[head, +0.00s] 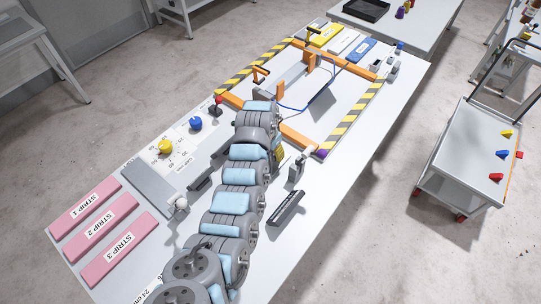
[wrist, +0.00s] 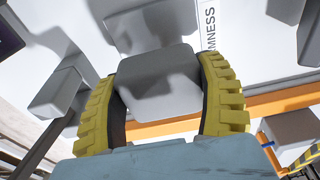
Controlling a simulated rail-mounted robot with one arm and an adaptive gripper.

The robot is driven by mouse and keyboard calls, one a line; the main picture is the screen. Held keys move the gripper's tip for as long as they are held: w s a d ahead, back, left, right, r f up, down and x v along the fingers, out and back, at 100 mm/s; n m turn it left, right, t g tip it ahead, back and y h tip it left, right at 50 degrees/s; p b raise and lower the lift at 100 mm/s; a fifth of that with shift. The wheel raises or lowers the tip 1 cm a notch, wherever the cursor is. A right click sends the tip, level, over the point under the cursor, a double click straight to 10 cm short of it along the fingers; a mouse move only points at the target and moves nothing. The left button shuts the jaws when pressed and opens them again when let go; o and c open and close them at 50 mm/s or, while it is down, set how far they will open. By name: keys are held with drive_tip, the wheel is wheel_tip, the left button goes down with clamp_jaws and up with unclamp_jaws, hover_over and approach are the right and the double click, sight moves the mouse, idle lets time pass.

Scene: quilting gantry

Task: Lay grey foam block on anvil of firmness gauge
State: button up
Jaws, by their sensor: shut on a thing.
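My gripper (wrist: 160,100) has yellow ribbed fingers shut on the sides of a grey foam block (wrist: 160,85) in the wrist view. Beyond the block, close to it, is a wider grey shape (wrist: 150,22), seemingly part of the firmness gauge. A white label (wrist: 209,28) ending in "MNESS" stands beside it. I cannot tell whether the block touches the anvil, which is not clearly seen. In the head view my arm hides most of the gripper; a bit of yellow finger (head: 280,156) shows near the orange frame's front bar.
The orange frame (head: 299,138) with hazard-striped edges (head: 355,118) lies just beyond the gripper. A small grey upright device (head: 296,166) stands to the right, with a dark grey labelled bar (head: 287,210) nearer. Pink strips (head: 118,250) lie at the front left of the table.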

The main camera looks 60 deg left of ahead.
drive_tip(key=shift+a+f, duration=0.1)
drive_tip(key=shift+w+a+f, duration=0.15)
drive_tip(key=shift+f, duration=1.5)
drive_tip(key=shift+f, duration=0.15)
drive_tip(key=o, duration=0.8)
drive_tip(key=shift+c, duration=0.2)
